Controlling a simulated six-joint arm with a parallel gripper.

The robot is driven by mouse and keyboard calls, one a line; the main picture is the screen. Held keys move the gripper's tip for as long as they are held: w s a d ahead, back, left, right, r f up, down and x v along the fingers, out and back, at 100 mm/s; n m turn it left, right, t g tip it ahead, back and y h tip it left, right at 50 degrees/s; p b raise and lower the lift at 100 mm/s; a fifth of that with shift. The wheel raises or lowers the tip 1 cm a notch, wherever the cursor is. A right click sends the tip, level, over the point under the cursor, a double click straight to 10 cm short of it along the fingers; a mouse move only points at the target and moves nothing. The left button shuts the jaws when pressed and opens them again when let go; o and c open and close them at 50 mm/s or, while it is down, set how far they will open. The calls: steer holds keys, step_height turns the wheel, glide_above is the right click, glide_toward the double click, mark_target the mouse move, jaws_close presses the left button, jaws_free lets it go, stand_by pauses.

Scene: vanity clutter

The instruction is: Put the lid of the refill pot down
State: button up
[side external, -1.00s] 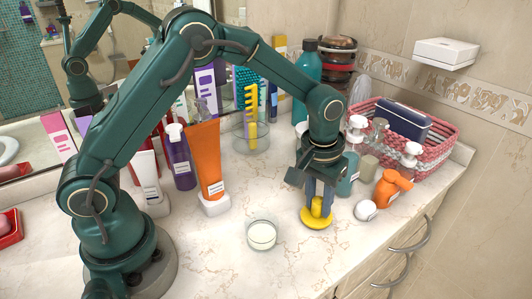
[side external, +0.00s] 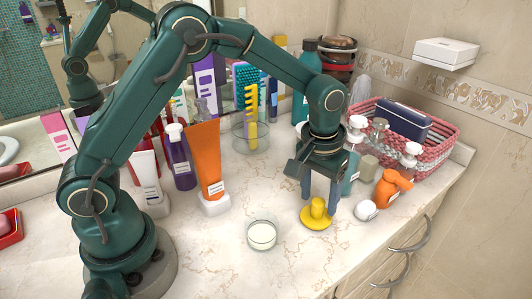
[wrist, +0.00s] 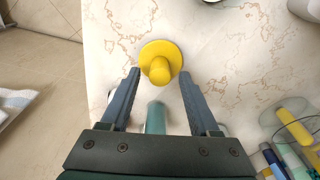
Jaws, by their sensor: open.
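The yellow lid (side external: 317,219) lies flat on the marble counter with its knob upward. It also shows in the wrist view (wrist: 160,63), just beyond my fingertips. My gripper (side external: 320,199) is open above the lid, its two fingers apart on either side of the knob and not touching it. The wrist view shows the open fingers (wrist: 159,72) with nothing held between them. The refill pot (side external: 262,235), a small clear glass with white contents, stands uncovered to the left of the lid.
A white round item (side external: 365,210) and an orange pump bottle (side external: 391,188) stand close on the right. A woven basket (side external: 447,155) is behind them. An orange tube (side external: 206,160) stands at the left. The counter front is clear.

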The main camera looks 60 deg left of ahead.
mark_target(315, 205)
step_height(315, 205, up, 10)
steer(key=s, duration=0.1)
steer(key=s+a+r+m+t, duration=0.1)
steer(key=s+a+r+t, duration=0.15)
steer(key=s+r, duration=0.45)
steer(key=s+a+f+t, duration=0.1)
steer(key=s+f, duration=0.1)
steer(key=s, duration=0.3)
steer(key=s+a+f+m, duration=0.1)
steer(key=s+f, duration=0.2)
steer(key=s, duration=0.2)
steer(key=shift+a+f+t, duration=0.25)
steer(key=shift+t, duration=0.1)
